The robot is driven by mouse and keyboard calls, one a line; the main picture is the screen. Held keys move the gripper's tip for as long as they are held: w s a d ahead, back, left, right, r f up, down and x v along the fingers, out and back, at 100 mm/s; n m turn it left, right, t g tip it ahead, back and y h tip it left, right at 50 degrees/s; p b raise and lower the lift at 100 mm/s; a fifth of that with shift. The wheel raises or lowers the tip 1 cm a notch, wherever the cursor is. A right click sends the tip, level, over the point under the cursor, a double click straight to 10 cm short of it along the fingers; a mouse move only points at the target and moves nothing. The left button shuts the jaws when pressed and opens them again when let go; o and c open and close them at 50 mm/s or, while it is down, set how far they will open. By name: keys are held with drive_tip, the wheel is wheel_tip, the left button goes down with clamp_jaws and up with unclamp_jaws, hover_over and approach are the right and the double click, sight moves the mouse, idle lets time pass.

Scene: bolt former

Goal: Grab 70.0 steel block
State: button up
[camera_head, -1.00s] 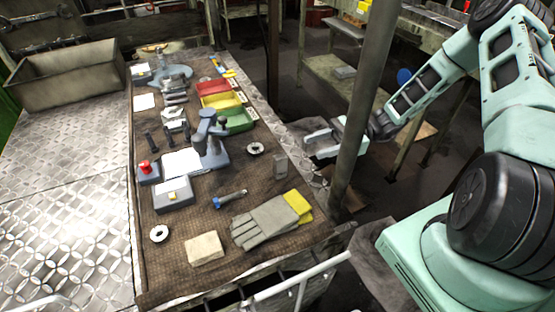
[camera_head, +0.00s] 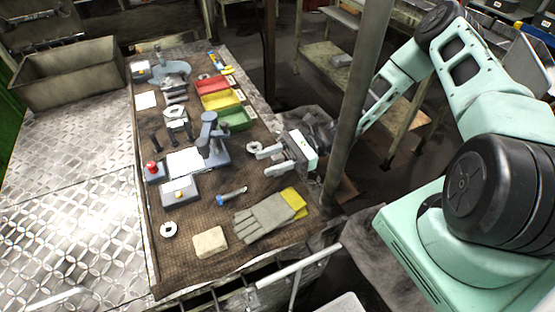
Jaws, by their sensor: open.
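My gripper (camera_head: 265,162) is open over the right edge of the worktable, its two light grey fingers pointing left. A small grey upright block stood right of the steel ring in the earlier picture. That spot is now at the gripper, and I cannot clearly make the block out between or behind the fingers. No label reading 70.0 is legible. The steel ring (camera_head: 253,147) lies close to the upper finger; I cannot tell whether they touch.
A brown mat (camera_head: 190,225) covers the table. A grey stand (camera_head: 212,140), a bolt (camera_head: 232,197), gloves (camera_head: 264,218), a beige block (camera_head: 210,242) and coloured bins (camera_head: 234,119) crowd it. A vertical post (camera_head: 352,110) stands close beside my arm.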

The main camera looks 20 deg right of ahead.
clamp_jaws()
drive_tip(key=shift+r, duration=0.1)
